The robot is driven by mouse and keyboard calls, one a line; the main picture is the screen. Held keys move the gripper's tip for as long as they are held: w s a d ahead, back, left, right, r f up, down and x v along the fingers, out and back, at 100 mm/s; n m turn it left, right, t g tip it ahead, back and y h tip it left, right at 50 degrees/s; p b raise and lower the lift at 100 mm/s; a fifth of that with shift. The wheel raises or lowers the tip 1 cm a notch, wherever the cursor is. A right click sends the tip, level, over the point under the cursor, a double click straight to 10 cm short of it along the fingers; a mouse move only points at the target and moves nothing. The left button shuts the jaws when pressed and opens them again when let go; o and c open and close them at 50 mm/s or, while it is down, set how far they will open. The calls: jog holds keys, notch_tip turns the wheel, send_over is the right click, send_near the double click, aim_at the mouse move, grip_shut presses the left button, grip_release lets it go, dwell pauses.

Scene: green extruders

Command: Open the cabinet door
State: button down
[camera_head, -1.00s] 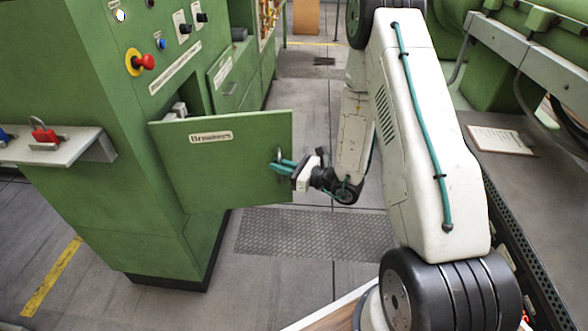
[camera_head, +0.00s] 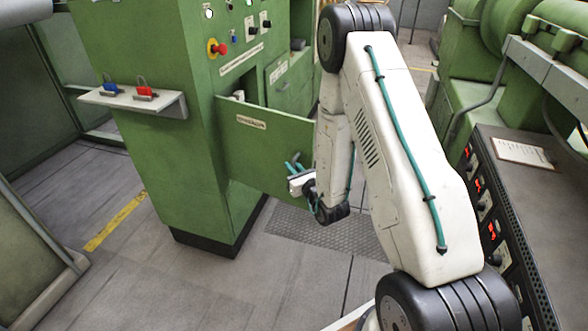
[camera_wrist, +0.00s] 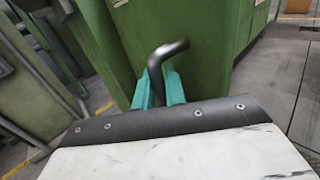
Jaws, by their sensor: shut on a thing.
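The green cabinet door (camera_head: 250,139), with a small label near its top, stands swung out from the green cabinet (camera_head: 150,84). An opening with something pale inside shows behind its hinge side. My gripper (camera_head: 293,166) is at the door's free edge. In the wrist view its teal fingers (camera_wrist: 159,88) are shut on a dark bent handle (camera_wrist: 168,52), whose end sticks up past the fingertips. The green door panel also fills the middle of the wrist view (camera_wrist: 205,70). My arm hides the right part of the door in the head view.
A small shelf (camera_head: 175,107) with red and blue padlocks juts from the cabinet's left side. A red button (camera_head: 220,48) sits above the door. A grey console (camera_head: 530,215) stands at right. Floor in front of the cabinet is clear, with a metal plate (camera_head: 315,236) under the door.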

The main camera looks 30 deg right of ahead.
jog(key=shift+w+d+r, duration=0.1)
jog(key=shift+w+d, duration=0.05)
jog(key=shift+d, duration=0.05)
jog(key=c, duration=1.6)
grip_release()
jog(key=shift+d, duration=0.1)
jog(key=shift+o, duration=0.2)
jog(key=shift+d, duration=0.15)
jog(key=shift+s, duration=0.25)
jog(key=s, duration=0.7)
jog(key=shift+s, duration=0.2)
jog(key=shift+d, duration=0.1)
